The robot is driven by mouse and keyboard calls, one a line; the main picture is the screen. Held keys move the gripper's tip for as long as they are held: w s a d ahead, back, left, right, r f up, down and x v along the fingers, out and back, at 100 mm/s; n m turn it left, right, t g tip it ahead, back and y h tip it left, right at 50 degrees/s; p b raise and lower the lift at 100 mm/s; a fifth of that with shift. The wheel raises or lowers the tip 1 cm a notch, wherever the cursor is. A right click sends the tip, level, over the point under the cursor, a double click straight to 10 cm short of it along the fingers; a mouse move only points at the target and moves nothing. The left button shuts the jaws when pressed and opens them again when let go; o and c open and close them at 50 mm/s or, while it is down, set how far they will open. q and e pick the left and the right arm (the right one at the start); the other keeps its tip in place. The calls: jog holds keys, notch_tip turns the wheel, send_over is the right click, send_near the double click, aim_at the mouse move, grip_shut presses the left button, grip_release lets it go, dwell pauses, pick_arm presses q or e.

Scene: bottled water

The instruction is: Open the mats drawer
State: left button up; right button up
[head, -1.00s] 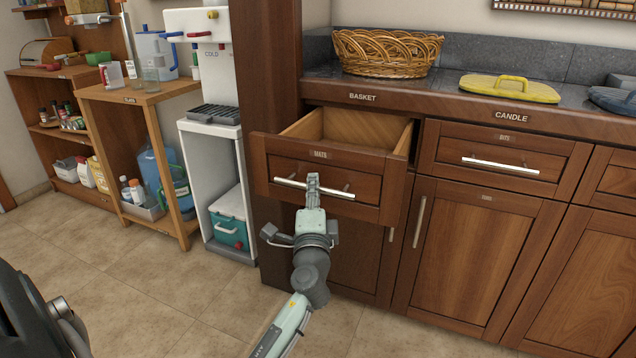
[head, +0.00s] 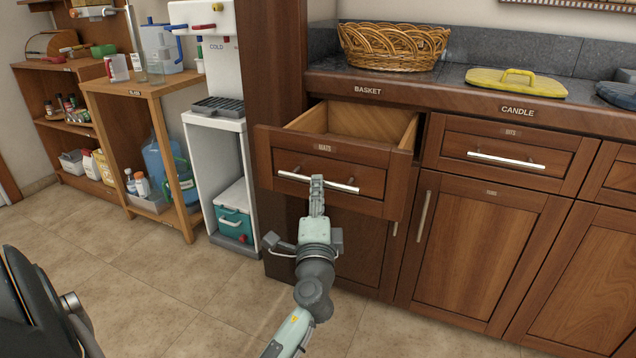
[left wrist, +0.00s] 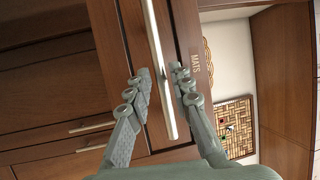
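The mats drawer (head: 322,165) is a brown wooden drawer under the counter's left end, labelled MATS. It stands pulled out, and its empty-looking inside (head: 368,122) shows from above. Its straight metal handle (head: 300,180) runs across the front. My left gripper (head: 317,182) is at the handle, reaching up from below in the head view. In the left wrist view the two fingers (left wrist: 161,86) are apart, one on each side of the handle (left wrist: 157,45), with gaps beside the bar. My right gripper is in neither view.
A closed drawer (head: 507,152) and a cabinet door (head: 470,240) are to the right. A wicker basket (head: 392,47) and a yellow lid (head: 516,83) are on the counter. A white water dispenser (head: 217,150) and wooden shelf stand (head: 150,140) are left. Tiled floor (head: 170,290) is clear in front.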

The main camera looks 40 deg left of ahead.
pick_arm(q)
jog(key=v, duration=0.8)
jog(key=shift+s+d, duration=0.25)
jog(key=shift+f, duration=0.1)
jog(key=s+a+f+n+g+h+p, duration=0.1)
jog(key=s+f+n+g+h, duration=0.15)
jog(key=f, duration=0.65)
jog(key=s+a+f+n+g+h+p, duration=0.1)
jog(key=s+f+n+g, duration=0.2)
jog(key=f, duration=0.5)
jog(key=s+d+f+n+g+h, duration=0.1)
jog(key=s+d+f+g+h, duration=0.2)
jog(key=f, duration=0.4)
jog(key=s+d+f+n+g+h+p, duration=0.1)
jog(key=s+d+f+g+h, duration=0.3)
jog(key=s, duration=0.4)
notch_tip(320, 180, down, 3)
jog(key=shift+d+r+n+g, duration=0.1)
jog(key=shift+d+n+g, duration=0.25)
jog(key=shift+d, duration=0.2)
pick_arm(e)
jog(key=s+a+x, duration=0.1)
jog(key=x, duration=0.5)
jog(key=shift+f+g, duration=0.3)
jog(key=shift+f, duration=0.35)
